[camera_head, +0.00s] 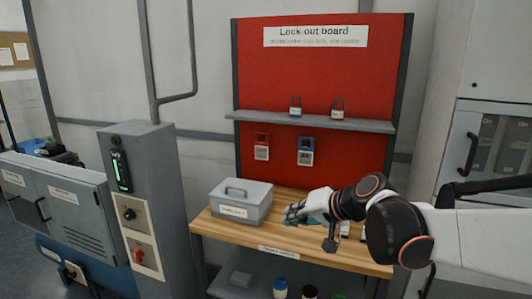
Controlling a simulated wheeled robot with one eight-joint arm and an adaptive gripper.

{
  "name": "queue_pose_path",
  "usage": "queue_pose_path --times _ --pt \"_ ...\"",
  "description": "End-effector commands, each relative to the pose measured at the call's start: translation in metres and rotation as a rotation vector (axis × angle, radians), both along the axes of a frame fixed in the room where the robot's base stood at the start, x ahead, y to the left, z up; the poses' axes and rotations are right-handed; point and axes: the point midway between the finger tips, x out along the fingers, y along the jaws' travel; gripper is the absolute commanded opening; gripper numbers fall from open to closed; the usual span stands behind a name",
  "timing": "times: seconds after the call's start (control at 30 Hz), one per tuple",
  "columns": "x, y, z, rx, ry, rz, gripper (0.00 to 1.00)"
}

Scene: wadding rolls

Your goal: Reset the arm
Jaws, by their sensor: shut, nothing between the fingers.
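My arm reaches in from the right of the head view, with its black and white links over the right part of the wooden bench (218,229). My gripper (288,217) is shut and empty. It hangs over the bench, just right of a grey lidded box (240,202) with a handle and a label. I cannot tell whether the gripper touches the box. Small items on the bench behind and under my arm are partly hidden.
A red lock-out board (320,80) stands behind the bench. Its shelf (310,121) holds two padlocks, and two tags hang below. A grey control pedestal (140,190) with knobs stands left. Bottles stand on the bench's lower shelf. A grey cabinet (500,140) is at right.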

Motion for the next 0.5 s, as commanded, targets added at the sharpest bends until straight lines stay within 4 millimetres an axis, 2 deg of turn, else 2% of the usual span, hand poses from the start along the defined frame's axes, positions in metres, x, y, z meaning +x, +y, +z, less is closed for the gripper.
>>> queue_pose_path --times 0.03,0.1,0.5 --pt "-0.019 -0.006 0.001 -0.042 0.005 -0.002 0.0" --pt "-0.041 -0.015 -0.001 -0.104 0.012 -0.006 0.0" --pt "-0.165 -0.076 -0.026 -0.453 0.046 -0.037 0.0"
